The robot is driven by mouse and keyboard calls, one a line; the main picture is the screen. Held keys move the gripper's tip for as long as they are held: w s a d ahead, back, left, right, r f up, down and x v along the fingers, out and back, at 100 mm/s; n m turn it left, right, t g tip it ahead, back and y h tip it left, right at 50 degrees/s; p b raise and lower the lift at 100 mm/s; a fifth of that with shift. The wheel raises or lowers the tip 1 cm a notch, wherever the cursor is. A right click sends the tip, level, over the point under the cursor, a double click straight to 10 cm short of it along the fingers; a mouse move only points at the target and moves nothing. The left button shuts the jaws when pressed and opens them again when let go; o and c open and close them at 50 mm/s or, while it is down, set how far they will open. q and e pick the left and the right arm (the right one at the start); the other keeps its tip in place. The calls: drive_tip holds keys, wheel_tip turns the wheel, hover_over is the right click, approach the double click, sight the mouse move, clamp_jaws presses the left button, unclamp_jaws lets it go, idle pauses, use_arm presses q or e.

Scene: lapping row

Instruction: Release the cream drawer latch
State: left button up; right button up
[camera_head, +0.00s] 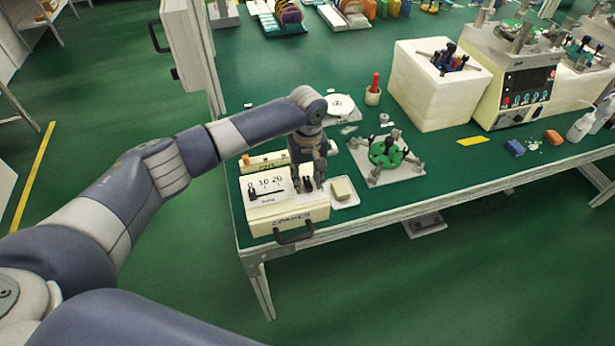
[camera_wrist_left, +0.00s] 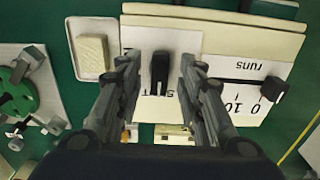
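The cream drawer unit (camera_head: 287,212) sits at the near left corner of the green bench, with a dark handle (camera_head: 294,234) on its front. It also shows in the wrist view (camera_wrist_left: 225,44). A black upright latch knob (camera_wrist_left: 159,73) stands on its white top plate, beside a partly hidden printed word. My left gripper (camera_head: 306,184) points down over the right part of the unit. In the wrist view its fingers (camera_wrist_left: 158,85) are apart, one on each side of the knob, with visible gaps. My right gripper is not in view.
A black slider knob (camera_wrist_left: 273,89) sits on the "runs" scale of the same top. A white dish with a tan block (camera_head: 343,190) stands close right of the unit. A green-disc fixture (camera_head: 385,152) is further right. The bench's front edge lies just before the handle.

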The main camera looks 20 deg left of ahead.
use_arm(q)
clamp_jaws()
drive_tip(key=shift+r, duration=0.1)
drive_tip(key=m+p, duration=0.2)
drive_tip(key=shift+r+m+p, duration=0.1)
drive_tip(key=shift+m+p, duration=0.25)
drive_tip(key=shift+m, duration=0.05)
drive_tip(key=m+p, duration=0.2)
drive_tip(key=m, duration=0.1)
drive_tip(key=shift+m, duration=0.3)
drive_tip(key=m+p, duration=0.1)
drive_tip(key=m, duration=0.4)
drive_tip(key=shift+p, duration=0.35)
drive_tip(key=m, duration=0.4)
drive_tip(key=shift+m, duration=0.3)
drive_tip(key=shift+m+p, duration=0.3)
drive_tip(key=shift+m, duration=0.7)
drive_tip(key=shift+w, duration=0.1)
